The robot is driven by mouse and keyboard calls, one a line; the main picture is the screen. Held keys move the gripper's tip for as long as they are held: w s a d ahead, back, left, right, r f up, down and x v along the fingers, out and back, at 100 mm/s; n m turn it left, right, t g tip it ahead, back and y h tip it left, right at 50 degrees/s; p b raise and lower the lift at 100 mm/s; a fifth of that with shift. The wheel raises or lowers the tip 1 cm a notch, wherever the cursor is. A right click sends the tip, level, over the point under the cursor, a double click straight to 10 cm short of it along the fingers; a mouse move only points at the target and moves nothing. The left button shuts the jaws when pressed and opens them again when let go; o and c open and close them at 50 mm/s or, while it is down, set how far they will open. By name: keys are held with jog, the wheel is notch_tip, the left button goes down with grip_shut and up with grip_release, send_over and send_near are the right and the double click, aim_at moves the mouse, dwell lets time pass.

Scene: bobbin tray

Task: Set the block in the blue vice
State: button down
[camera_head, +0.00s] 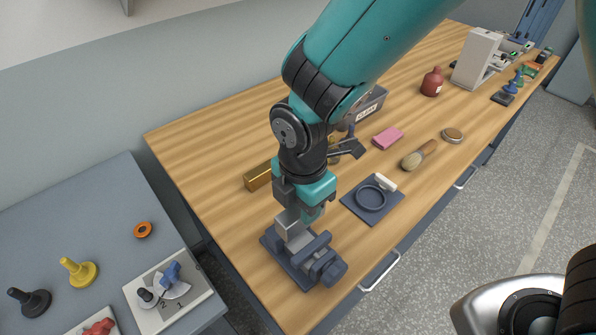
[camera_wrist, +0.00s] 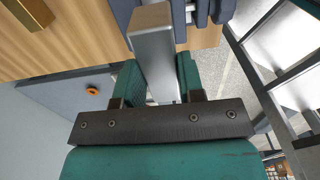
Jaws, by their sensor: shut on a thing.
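The blue vice (camera_head: 323,265) is a dark slate-blue clamp with a round knob, near the front left corner of the wooden table. My gripper (camera_head: 303,212) points down over it, shut on a silver-grey block (camera_head: 292,228). In the wrist view the block (camera_wrist: 155,55) sticks out from between the teal fingers of my gripper (camera_wrist: 158,80), and its far end overlaps the vice (camera_wrist: 182,22). I cannot tell whether the block's lower end is between the jaws or just above them.
A brass bar (camera_head: 257,177) lies behind the vice. A dark tray (camera_head: 350,202) with a ring and white roller is to its right. A pink sponge (camera_head: 388,138), brush (camera_head: 415,157) and labelled bin (camera_head: 375,103) stand farther back. A grey side bench (camera_head: 90,215) is at left.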

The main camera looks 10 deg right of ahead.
jog(key=shift+w+f, duration=0.15)
jog(key=shift+w, duration=0.15)
jog(key=shift+f+b, duration=3.4)
jog(key=shift+f, duration=0.75)
jog(key=c, duration=0.6)
grip_release()
jog(key=shift+c, duration=0.2)
